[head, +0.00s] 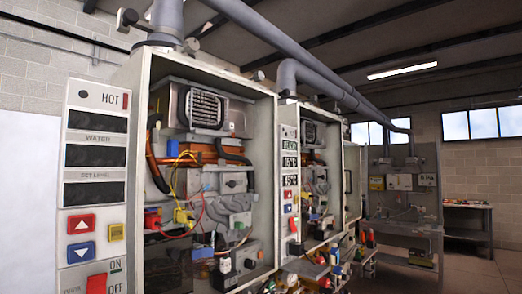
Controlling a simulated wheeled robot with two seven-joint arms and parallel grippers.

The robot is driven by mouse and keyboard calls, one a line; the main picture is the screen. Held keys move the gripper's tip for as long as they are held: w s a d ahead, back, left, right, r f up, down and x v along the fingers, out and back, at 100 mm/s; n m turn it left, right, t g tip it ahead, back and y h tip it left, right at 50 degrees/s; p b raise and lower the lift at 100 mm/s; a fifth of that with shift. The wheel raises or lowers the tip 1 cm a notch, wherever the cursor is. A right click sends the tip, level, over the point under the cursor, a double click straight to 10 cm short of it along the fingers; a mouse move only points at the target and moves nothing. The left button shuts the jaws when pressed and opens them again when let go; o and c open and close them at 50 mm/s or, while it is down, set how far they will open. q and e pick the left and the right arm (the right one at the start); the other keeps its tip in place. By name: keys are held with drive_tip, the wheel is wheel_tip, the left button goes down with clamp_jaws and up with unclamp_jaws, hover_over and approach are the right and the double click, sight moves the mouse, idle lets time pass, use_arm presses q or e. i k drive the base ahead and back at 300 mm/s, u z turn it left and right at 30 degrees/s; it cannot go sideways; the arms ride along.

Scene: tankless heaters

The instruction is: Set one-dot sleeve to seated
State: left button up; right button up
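An open heater cabinet (264,150) stands close in front of me, filled with pipes, wires and fittings. I cannot make out a one-dot sleeve among these parts; any dot mark is too small to tell. A yellow connector (183,216) and a red one (152,219) sit at the lower left inside, with thin red and yellow wires. A grey valve body (234,203) is at the lower middle. Neither of my grippers shows in the head view.
A control panel (95,170) with dark displays and red and blue buttons is at the left. A second open heater (318,125) stands behind to the right. Tools and parts (325,265) crowd the lower middle. A bench (402,228) stands farther back. Floor at the lower right is clear.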

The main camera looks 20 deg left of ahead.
sight(165, 24)
drive_tip(key=u, duration=1.45)
drive_tip(key=k, duration=0.3)
